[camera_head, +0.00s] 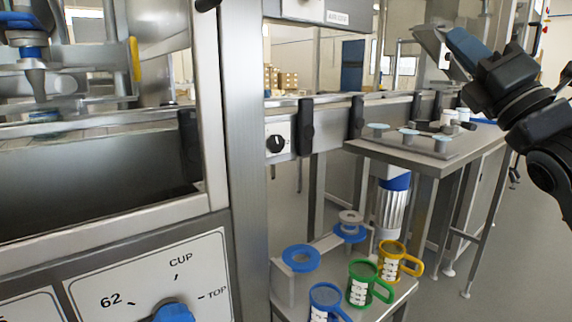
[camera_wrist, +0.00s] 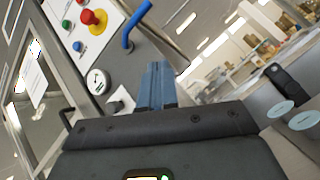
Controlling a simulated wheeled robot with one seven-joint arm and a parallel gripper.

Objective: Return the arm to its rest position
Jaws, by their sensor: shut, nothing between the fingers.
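My gripper (camera_head: 462,50) is raised at the upper right of the head view, above the steel side table and clear of it. Its blue fingers are together with nothing between them. In the wrist view the blue fingers (camera_wrist: 158,85) show side by side, closed, in front of the dark gripper body. My black arm comes in from the right edge of the head view.
A steel side table (camera_head: 470,140) holds pale round-topped pieces. A lower shelf holds blue, green and yellow handled rings (camera_head: 362,284). The filling machine's dial panel (camera_head: 150,280) is at the lower left. A control panel with a red button (camera_wrist: 94,20) shows in the wrist view.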

